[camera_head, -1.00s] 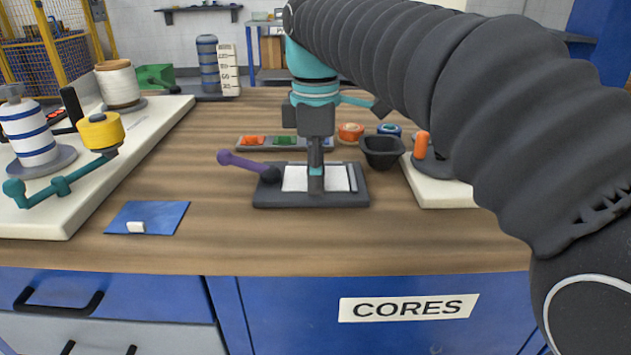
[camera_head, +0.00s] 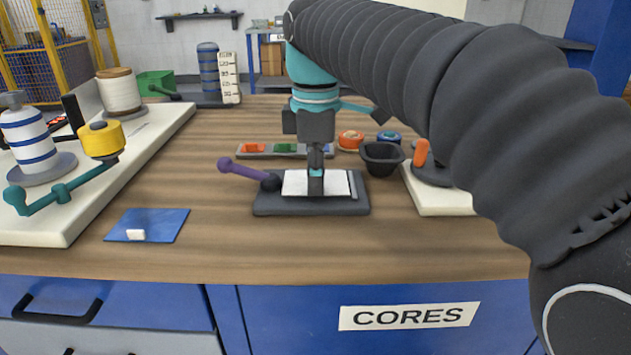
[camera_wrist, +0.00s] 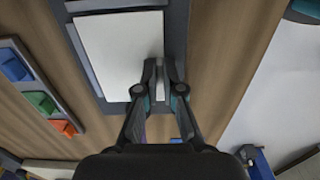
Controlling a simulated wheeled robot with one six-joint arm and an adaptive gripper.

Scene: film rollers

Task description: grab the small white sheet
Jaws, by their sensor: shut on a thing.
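The small white sheet (camera_head: 299,183) lies on a dark grey slab (camera_head: 310,207) in the middle of the table. In the wrist view the sheet (camera_wrist: 118,48) fills much of the slab (camera_wrist: 177,30). My gripper (camera_head: 316,190) points straight down over the slab, in front of the sheet's middle. In the wrist view my gripper (camera_wrist: 160,75) has its fingertips close together at the sheet's edge, shut on it. The fingers hide the part of the sheet between them.
A purple-handled lever (camera_head: 245,171) sticks out left of the slab. A dark cup (camera_head: 382,158) stands to the right behind it. A tray of coloured pieces (camera_head: 262,151) lies behind. A blue mat (camera_head: 160,221) with a white block (camera_head: 136,235) lies front left. The front table strip is clear.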

